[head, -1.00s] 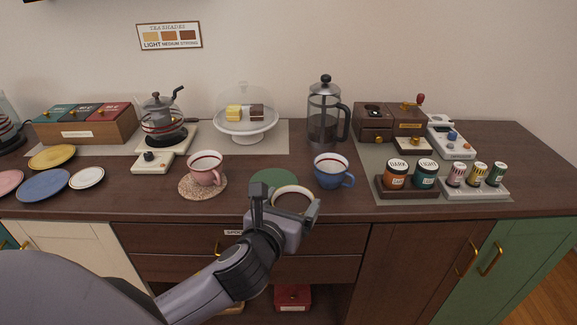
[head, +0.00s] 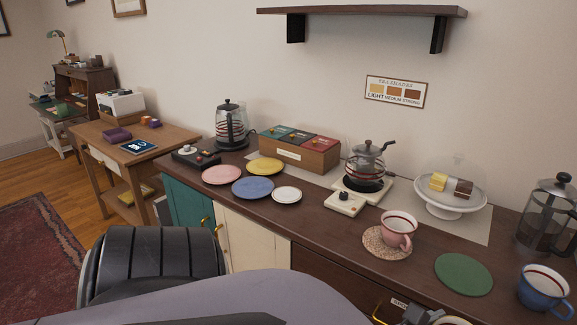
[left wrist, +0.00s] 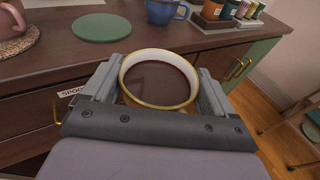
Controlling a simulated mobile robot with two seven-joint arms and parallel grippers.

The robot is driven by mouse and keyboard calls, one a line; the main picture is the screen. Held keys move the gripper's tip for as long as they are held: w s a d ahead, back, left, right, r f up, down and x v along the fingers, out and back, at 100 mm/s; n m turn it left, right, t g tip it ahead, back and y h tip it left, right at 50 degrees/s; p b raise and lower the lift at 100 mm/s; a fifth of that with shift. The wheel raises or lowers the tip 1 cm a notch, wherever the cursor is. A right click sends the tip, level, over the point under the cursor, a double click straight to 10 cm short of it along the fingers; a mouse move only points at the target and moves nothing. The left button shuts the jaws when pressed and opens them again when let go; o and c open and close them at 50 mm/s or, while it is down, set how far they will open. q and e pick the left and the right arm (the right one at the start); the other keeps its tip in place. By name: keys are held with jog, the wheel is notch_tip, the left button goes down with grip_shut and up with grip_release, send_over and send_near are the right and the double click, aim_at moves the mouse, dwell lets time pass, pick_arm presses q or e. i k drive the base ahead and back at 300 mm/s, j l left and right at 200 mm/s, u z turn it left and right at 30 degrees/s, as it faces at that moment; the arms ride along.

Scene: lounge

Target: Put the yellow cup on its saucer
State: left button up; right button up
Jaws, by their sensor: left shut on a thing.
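The yellow cup (left wrist: 157,78) with dark liquid is between the two fingers of my left gripper (left wrist: 155,88) in the left wrist view. The gripper is shut on it, and the cup is upright in front of the counter's edge. In the head view only a bit of the left gripper (head: 420,315) and the cup's rim (head: 452,321) show at the bottom edge. The yellow saucer (head: 265,166) lies flat and empty on the counter, left of the cup in the head view. My right gripper is not in view.
Pink (head: 222,174), blue (head: 253,188) and white (head: 287,195) saucers lie near the yellow one. A tea box (head: 300,152) stands behind it. A pink cup (head: 397,229) sits on a coaster. A green disc (head: 463,274) is bare; a blue cup (head: 542,290) stands beside it.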

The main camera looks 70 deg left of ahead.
aim_at(265, 167)
jog(key=k+j, duration=0.2)
jog(key=j, duration=0.15)
jog(key=k+j, duration=0.15)
jog(key=j, duration=0.25)
jog(key=k+j, duration=0.2)
jog(key=j, duration=0.15)
jog(key=k+j, duration=0.2)
jog(key=j, duration=0.2)
jog(key=k+j, duration=0.2)
jog(key=j, duration=0.15)
jog(key=k+j, duration=0.15)
jog(key=j, duration=0.2)
